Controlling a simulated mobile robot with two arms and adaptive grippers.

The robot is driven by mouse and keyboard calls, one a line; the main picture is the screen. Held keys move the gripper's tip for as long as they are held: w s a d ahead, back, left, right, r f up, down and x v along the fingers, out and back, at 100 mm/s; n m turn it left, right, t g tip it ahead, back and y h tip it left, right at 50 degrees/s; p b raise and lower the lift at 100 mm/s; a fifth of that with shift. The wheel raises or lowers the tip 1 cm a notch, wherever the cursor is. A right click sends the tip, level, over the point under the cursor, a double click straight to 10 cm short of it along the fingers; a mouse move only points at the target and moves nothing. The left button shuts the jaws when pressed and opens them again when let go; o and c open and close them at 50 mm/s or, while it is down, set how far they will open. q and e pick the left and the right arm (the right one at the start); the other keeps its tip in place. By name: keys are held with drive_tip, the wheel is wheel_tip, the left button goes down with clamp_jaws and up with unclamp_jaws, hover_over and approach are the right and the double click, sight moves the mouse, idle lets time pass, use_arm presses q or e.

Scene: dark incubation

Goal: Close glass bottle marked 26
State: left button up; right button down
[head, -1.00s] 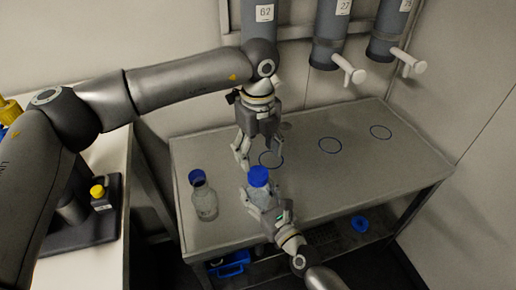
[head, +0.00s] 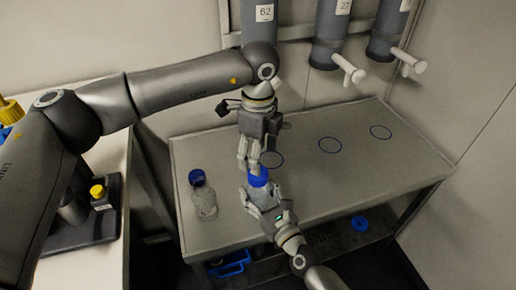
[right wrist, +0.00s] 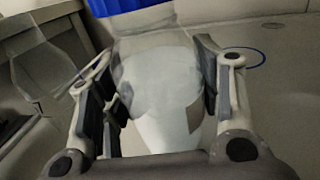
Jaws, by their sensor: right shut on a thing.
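A clear glass bottle with a blue cap (head: 258,178) at its top is at the table's front edge. Its clear body fills the middle of the right wrist view (right wrist: 160,85), with the blue cap (right wrist: 115,5) at the top edge. My right gripper (head: 263,200) is shut on the bottle's body, one finger on each side. My left gripper (head: 248,165) points down at the cap from just above, its fingertips close to or touching it. Its fingers overlap in this view, so their opening cannot be told. No number is readable on the bottle, and the cap's seating is unclear.
Another blue-capped clear bottle (head: 204,199) stands on the table (head: 315,190) at left. Blue rings mark the bare tabletop at right. Grey cylinders with white taps (head: 350,68) hang on the back wall. A lower shelf holds blue items (head: 360,223).

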sight(258, 191)
use_arm(q)
wheel_tip(258, 191, down, 7)
drive_tip(key=shift+f, duration=0.1)
idle(0.3)
